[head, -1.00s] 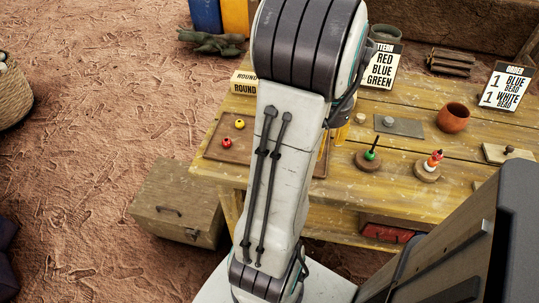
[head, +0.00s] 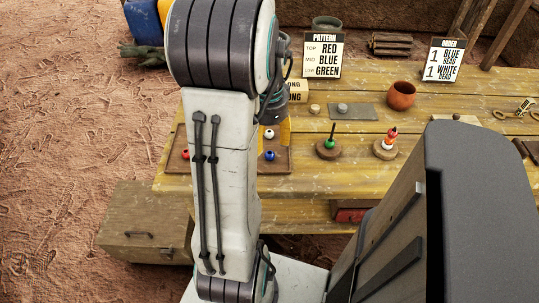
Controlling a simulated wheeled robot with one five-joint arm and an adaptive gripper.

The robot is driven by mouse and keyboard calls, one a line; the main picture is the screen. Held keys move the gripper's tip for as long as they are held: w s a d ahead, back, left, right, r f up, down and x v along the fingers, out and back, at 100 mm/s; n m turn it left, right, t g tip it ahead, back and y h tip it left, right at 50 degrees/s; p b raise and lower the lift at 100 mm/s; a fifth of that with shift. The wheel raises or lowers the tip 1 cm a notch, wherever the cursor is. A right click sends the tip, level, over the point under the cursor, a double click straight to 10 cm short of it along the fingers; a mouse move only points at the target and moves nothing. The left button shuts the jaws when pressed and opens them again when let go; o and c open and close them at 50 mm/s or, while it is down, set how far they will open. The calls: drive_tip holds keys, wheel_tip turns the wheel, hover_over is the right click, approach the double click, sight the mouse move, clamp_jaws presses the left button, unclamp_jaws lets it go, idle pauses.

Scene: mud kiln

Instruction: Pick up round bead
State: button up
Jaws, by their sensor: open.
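A wooden tray (head: 282,165) lies at the left of the yellow table. A red bead (head: 185,154) is at its left side. A bead with a white face (head: 269,134) and a blue bead (head: 269,155) are at its right. Their exact shapes are too small to tell. My arm hides the middle of the tray and any beads there. My gripper (head: 274,127) is partly hidden behind my arm, above the tray's right part.
A "LONG" label (head: 296,91) stands behind the tray. Pegs with a green bead (head: 330,143) and stacked beads (head: 387,144) stand right of it. Further back are a brown cup (head: 401,95), a pattern card (head: 324,54) and an order card (head: 444,60).

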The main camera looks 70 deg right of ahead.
sight(269, 154)
drive_tip(key=shift+s+f+b, duration=0.2)
drive_tip(key=shift+f+b, duration=0.3)
drive_tip(key=shift+f, duration=2.35)
drive_tip(key=c, duration=0.9)
